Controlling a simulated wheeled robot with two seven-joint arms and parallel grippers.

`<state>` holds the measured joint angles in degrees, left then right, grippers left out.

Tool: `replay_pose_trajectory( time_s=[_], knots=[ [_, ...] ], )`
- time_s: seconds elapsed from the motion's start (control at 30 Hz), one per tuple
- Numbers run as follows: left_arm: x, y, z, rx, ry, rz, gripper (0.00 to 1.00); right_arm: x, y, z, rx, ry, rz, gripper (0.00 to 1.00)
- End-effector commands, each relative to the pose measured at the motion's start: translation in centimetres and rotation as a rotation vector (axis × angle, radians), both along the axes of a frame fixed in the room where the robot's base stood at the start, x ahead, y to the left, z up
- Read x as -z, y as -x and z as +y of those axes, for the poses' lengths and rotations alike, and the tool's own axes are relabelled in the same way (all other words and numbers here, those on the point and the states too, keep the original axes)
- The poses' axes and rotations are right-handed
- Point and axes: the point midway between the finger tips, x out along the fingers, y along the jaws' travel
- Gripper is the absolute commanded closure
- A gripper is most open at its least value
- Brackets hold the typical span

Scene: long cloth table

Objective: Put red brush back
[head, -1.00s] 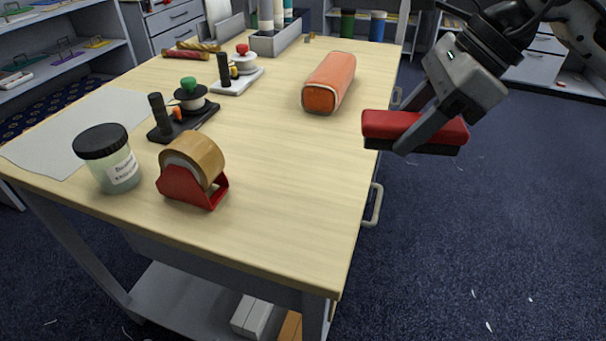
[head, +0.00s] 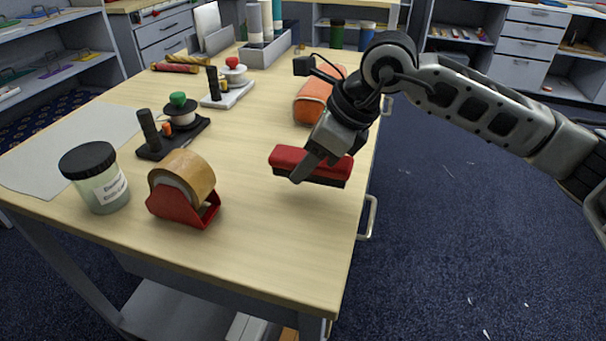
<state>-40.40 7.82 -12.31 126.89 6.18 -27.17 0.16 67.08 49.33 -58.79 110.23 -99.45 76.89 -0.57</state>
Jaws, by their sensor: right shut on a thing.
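The red brush (head: 292,160), a red block with a dark underside, is in the head view over the right part of the table. My right gripper (head: 318,165) is shut on it, with one finger across its near side. The brush looks level, with its dark side down. I cannot tell whether it touches the table top or hangs a little above it. The far finger is mostly hidden. My left gripper is not in view.
An orange case (head: 312,101) lies behind my right gripper, partly hidden. A tape dispenser (head: 184,190), a lidded jar (head: 95,178) and two small stands (head: 172,130) (head: 228,88) are to the left. The table (head: 262,240) is bare in front of the brush.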

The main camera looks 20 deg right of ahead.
Motion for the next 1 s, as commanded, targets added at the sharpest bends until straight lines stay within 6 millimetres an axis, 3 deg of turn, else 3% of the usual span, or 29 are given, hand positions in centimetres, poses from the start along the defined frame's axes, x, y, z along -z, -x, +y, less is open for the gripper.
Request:
replay_pose_trajectory(
  time_s=[0.33, 0.73, 0.77, 0.83, 1.0],
  knots=[
    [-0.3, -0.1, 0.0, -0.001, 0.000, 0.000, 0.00, 3.9, -0.6, 0.6, 0.001, 0.001, 0.003, 0.77],
    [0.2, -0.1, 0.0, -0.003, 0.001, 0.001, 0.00, 4.6, -0.6, 0.6, 0.000, 0.000, 0.000, 0.77],
    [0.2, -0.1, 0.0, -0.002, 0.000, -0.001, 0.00, 4.6, -0.6, 0.6, 0.001, 0.001, 0.001, 0.56],
    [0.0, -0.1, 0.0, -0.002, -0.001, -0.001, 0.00, 4.5, -0.6, 0.6, 0.000, 0.001, 0.001, 0.37],
    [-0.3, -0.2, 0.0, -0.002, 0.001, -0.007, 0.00, 4.4, -0.6, 0.6, 0.000, 0.001, 0.001, 0.37]
  ],
)
